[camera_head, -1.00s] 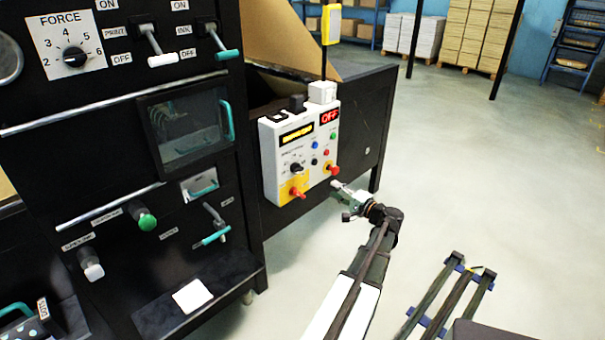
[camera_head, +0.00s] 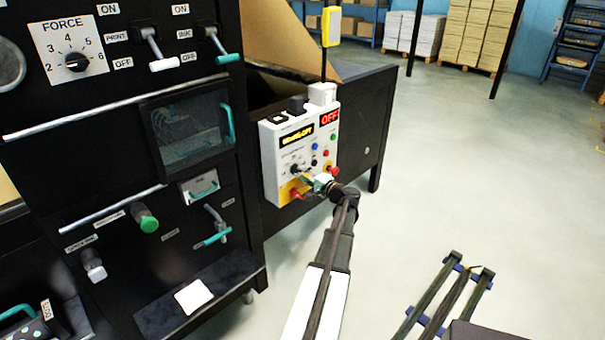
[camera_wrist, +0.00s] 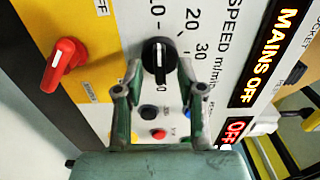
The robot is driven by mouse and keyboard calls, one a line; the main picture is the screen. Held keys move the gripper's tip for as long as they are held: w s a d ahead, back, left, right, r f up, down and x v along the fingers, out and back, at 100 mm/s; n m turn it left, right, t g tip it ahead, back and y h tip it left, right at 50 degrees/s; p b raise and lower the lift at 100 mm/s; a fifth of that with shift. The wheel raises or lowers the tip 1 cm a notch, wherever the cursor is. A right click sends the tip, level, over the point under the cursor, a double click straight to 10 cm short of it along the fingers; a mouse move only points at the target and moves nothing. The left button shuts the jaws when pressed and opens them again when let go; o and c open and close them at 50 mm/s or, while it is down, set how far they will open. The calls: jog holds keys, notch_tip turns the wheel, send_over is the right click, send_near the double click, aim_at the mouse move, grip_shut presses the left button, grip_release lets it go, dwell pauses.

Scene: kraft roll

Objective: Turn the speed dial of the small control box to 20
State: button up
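The small white control box (camera_head: 272,150) hangs on the black machine's side in the head view. Its black speed dial (camera_wrist: 159,60) has a white line that points up in the wrist view, towards the mark that looks like 10. The 20 and 30 marks lie to the right of it. My gripper (camera_wrist: 160,80) is open, with one finger on each side of the dial's lower part. I cannot tell whether the fingers touch it. In the head view my gripper (camera_head: 312,180) is at the box front and partly covers its lower part.
A red rotary switch (camera_wrist: 63,65) on a yellow plate is left of the dial in the wrist view. Red and blue buttons (camera_wrist: 158,134) lie below, close to the fingers. A yellow MAINS OFF display (camera_wrist: 272,52) is at right. Open floor (camera_head: 450,180) lies right of my arm.

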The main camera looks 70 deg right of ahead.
jog(key=shift+w+d, duration=0.25)
jog(key=shift+w, duration=0.2)
grip_shut()
jog(key=shift+m, duration=0.4)
jog(key=m, duration=0.3)
jog(key=shift+m, duration=0.3)
jog(key=shift+m+p, duration=0.85)
jog(key=shift+m, duration=1.35)
